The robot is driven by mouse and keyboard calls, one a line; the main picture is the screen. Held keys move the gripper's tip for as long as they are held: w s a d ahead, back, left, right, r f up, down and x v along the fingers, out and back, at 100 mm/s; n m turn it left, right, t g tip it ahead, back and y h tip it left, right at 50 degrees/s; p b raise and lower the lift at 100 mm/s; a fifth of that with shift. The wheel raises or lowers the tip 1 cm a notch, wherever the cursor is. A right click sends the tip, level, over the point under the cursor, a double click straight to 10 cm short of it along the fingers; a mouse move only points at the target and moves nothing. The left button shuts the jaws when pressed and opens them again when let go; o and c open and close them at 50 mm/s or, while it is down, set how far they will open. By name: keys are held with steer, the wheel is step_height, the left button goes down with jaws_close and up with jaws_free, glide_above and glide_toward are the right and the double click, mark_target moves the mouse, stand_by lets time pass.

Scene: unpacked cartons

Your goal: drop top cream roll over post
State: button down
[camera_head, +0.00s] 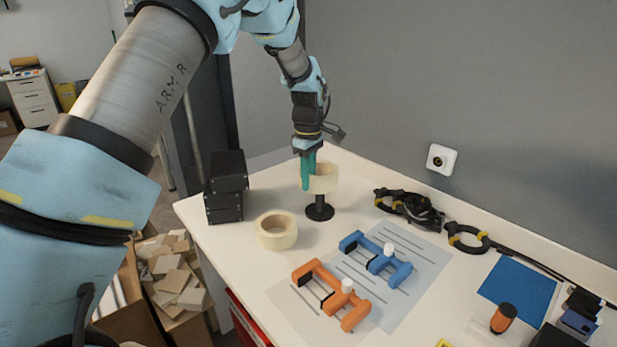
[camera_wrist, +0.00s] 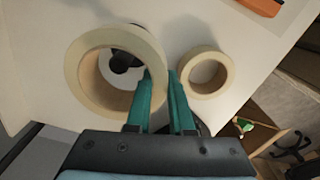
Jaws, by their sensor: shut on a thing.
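My gripper (camera_head: 308,168) is shut on the wall of a cream roll (camera_head: 325,180), which looks roughly level. In the wrist view my fingers (camera_wrist: 160,98) pinch the near right side of this held roll (camera_wrist: 71,75). The black post (camera_head: 319,209) stands on the table directly below the held roll, its round base and a short part of its stem showing. Through the roll's hole the dark post (camera_wrist: 122,62) shows toward the upper right. The post's top is hidden in the head view, so I cannot tell whether it reaches into the hole. A second cream roll (camera_head: 277,231) lies flat on the table.
A black box stack (camera_head: 227,187) stands left of the post. Blue (camera_head: 375,258) and orange (camera_head: 332,293) clamp-like parts lie on grey sheets in front. The white tabletop's left edge is close to the loose roll.

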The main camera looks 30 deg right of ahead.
steer(key=shift+f+b, duration=0.5)
steer(key=shift+f, duration=0.8)
steer(key=shift+c, duration=1.6)
jaws_free()
steer(key=shift+r, duration=0.1)
steer(key=shift+r+p, duration=3)
steer(key=shift+r, duration=1)
